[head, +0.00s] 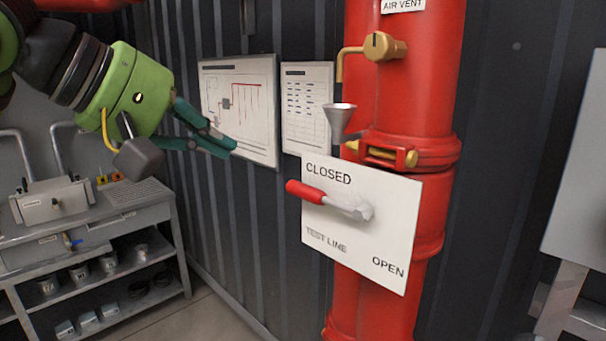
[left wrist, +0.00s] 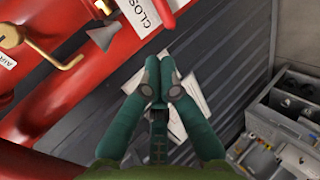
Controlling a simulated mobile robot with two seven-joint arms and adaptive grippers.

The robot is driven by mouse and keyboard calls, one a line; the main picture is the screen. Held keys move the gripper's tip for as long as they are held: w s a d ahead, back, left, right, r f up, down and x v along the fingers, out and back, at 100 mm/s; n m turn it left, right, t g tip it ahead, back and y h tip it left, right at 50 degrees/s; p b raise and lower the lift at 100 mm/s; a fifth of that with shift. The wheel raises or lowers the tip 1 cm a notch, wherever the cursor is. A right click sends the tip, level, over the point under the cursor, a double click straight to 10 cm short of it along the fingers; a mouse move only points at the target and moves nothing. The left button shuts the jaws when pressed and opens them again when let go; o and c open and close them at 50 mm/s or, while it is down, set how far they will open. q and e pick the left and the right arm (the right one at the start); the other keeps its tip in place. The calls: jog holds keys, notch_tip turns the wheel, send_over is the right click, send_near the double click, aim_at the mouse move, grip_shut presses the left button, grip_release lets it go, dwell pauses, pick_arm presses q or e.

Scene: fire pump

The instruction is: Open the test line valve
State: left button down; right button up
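The test line valve is on a white plate (head: 385,225) on the red pipe, marked CLOSED at upper left and OPEN at lower right. Its lever has a red grip (head: 305,192) and points left, just below the word CLOSED. My left gripper (head: 233,146) is up and left of the lever, apart from it, in front of the wall posters. Its green fingers come together at the tips with nothing seen between them. In the left wrist view the fingers (left wrist: 160,64) point up towards part of the plate (left wrist: 146,14) and the red grip (left wrist: 178,4). My right gripper is not in view.
A grey funnel (head: 339,120) and a brass air vent valve (head: 383,47) are above the plate. The red pipe (head: 440,85) stands before a dark corrugated wall. A grey workbench (head: 115,205) with shelves is at left. Free space lies between bench and lever.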

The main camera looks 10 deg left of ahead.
pick_arm(q)
jog(key=p, duration=0.2)
send_near(299, 190)
jog(key=p+x, duration=0.1)
jog(key=x, duration=0.2)
jog(key=p+x, duration=0.2)
jog(key=x, duration=0.2)
jog(key=shift+w+d+r, duration=0.2)
jog(key=shift+w+r, duration=0.05)
jog(key=shift+r, duration=0.1)
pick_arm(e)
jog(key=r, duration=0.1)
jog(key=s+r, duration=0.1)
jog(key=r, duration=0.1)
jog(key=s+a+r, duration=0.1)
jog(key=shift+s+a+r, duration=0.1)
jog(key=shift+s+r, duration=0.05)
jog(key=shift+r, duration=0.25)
pick_arm(q)
jog(key=shift+a+f+h+b, duration=0.1)
jog(key=shift+f+h+b, duration=0.25)
jog(key=shift+b, duration=0.25)
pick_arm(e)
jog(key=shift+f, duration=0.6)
pick_arm(q)
jog(key=shift+f+n, duration=0.2)
jog(key=shift+n, duration=0.1)
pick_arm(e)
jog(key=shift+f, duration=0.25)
